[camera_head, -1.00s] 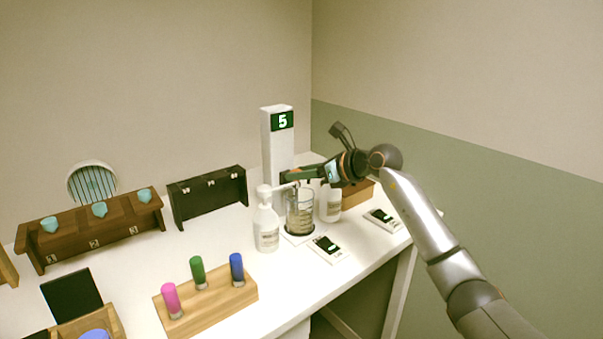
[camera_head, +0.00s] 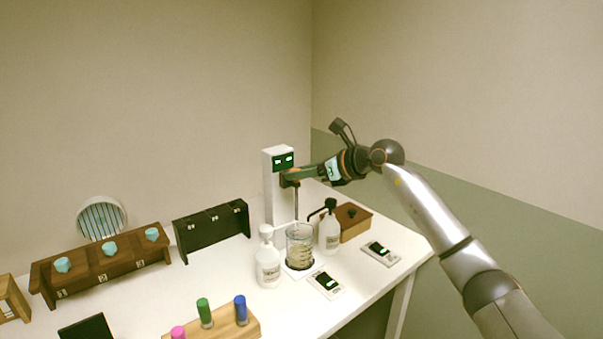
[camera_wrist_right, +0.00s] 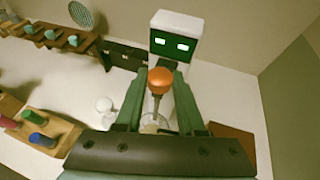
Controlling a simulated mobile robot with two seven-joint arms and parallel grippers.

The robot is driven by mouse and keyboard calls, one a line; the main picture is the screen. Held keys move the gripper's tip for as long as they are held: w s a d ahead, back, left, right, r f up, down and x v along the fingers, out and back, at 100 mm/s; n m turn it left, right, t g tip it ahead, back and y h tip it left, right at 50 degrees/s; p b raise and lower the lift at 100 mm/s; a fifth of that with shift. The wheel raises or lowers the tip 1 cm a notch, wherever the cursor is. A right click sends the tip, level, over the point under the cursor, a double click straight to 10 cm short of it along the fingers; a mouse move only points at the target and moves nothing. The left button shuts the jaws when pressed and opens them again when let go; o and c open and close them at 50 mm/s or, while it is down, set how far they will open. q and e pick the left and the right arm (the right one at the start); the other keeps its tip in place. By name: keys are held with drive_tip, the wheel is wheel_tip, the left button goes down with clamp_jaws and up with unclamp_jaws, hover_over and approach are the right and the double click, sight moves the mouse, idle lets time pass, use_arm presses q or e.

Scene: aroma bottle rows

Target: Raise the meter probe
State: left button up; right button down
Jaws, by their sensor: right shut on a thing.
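The meter (camera_head: 279,200) is a white column with a green display that shows two white marks. My right gripper (camera_head: 291,178) is at the column's front, shut on the meter probe (camera_head: 296,205), a thin grey rod. In the right wrist view the probe's orange knob (camera_wrist_right: 160,79) sits between the two green fingers. The rod hangs upright above a glass beaker (camera_head: 299,250) of pale liquid. I cannot tell whether its tip is clear of the rim. My left gripper is not in view.
Two small scales or meters (camera_head: 326,284) (camera_head: 381,254) lie in front and to the right. A wooden box (camera_head: 352,222) stands behind. Racks (camera_head: 105,262) and a bottle block (camera_head: 222,325) are on the left.

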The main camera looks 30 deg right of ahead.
drive_tip(key=c, duration=0.9)
unclamp_jaws()
drive_tip(key=shift+r, duration=0.4)
drive_tip(key=shift+o, duration=0.6)
drive_tip(key=shift+f, duration=0.15)
drive_tip(key=b+v, duration=0.4)
drive_tip(key=v, duration=0.8)
drive_tip(key=shift+s, duration=0.3)
